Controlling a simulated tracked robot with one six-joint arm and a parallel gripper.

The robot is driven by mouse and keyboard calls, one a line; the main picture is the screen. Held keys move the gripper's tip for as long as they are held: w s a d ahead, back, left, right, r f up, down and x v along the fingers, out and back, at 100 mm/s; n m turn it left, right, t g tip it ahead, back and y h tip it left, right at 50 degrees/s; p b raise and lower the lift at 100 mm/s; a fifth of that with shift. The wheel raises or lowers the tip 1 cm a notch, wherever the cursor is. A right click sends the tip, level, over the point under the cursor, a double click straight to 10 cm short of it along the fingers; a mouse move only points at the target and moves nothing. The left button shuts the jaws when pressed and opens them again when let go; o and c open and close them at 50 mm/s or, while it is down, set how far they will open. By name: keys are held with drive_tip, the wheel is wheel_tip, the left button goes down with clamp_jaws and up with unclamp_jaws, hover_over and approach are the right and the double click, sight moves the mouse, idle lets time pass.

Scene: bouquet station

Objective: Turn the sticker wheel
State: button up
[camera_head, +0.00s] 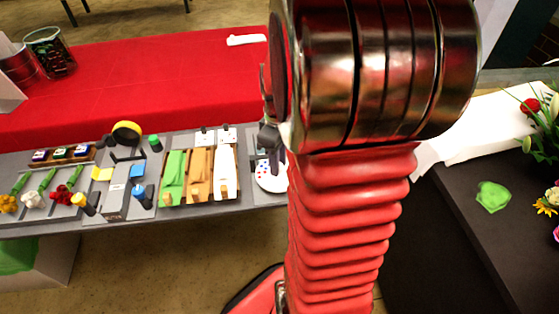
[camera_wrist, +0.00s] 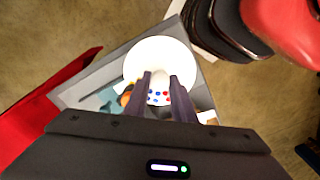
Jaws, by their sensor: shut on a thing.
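The sticker wheel is a white disc with small red and blue dots near one edge. It lies on the grey station top in the wrist view (camera_wrist: 160,52). In the head view the sticker wheel (camera_head: 267,181) shows only in part, behind my arm. My gripper (camera_wrist: 160,79) points down at the wheel, its two dark fingers closed on a pale knob (camera_wrist: 159,77) near the middle of the disc. In the head view my gripper (camera_head: 274,158) is partly hidden by my wrist and sits right over the wheel.
Left of the wheel stand green, orange and white paper slots (camera_head: 199,175), a tape roll (camera_head: 127,133) and several flowers (camera_head: 66,194). A red-covered table (camera_head: 150,80) runs behind. A dark counter (camera_head: 490,225) with a green piece (camera_head: 493,196) and a bouquet is on the right.

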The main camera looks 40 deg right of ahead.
drive_tip(key=shift+s+a+f, duration=0.1)
drive_tip(key=shift+s+f, duration=0.05)
drive_tip(key=shift+s, duration=0.1)
drive_tip(key=o, duration=0.7)
drive_tip(key=shift+o, duration=0.4)
drive_tip(key=shift+w, duration=0.1)
drive_tip(key=shift+r, duration=0.2)
wheel_tip(320, 180, up, 14)
drive_tip(key=shift+d+f, duration=0.2)
drive_tip(key=shift+f, duration=0.05)
drive_tip(key=shift+w, duration=0.1)
